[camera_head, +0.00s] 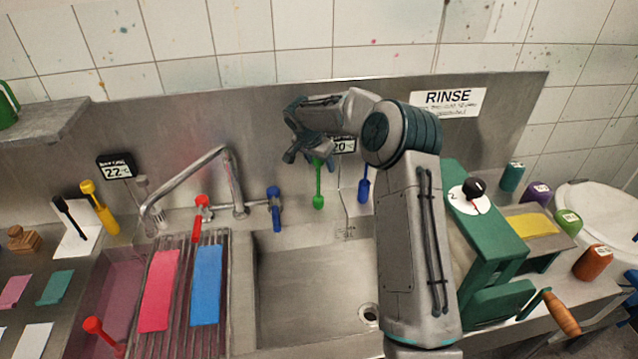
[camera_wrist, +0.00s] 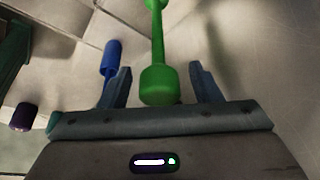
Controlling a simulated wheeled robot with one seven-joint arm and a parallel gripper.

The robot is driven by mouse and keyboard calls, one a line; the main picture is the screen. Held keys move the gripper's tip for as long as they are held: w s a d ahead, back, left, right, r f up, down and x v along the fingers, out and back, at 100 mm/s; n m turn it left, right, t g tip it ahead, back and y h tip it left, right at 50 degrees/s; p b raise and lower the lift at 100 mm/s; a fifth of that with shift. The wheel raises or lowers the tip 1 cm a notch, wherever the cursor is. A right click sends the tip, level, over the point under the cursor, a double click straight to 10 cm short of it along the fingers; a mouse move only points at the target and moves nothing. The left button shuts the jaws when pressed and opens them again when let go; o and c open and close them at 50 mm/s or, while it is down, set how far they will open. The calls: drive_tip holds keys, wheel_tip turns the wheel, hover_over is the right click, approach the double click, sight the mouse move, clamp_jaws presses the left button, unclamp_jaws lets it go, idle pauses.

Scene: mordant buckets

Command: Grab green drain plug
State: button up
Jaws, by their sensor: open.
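The green drain plug (camera_head: 318,201) stands upright on the back ledge of the sink, with a slim stem and its upper end close under my gripper (camera_head: 307,154). In the wrist view, the green plug's thick rounded end (camera_wrist: 159,84) lies between the two spread fingers of my gripper (camera_wrist: 160,76). A gap shows on each side of it, so the fingers are open and not closed on it. In the head view the fingertips are partly hidden by my wrist.
A blue plug (camera_head: 364,190) stands just right of the green one; it also shows beside the left finger in the wrist view (camera_wrist: 111,58). A blue tap handle (camera_head: 275,208) and the faucet (camera_head: 232,180) are to the left. The sink basin (camera_head: 300,285) lies in front.

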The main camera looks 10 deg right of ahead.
clamp_jaws()
drive_tip(key=shift+r, duration=0.15)
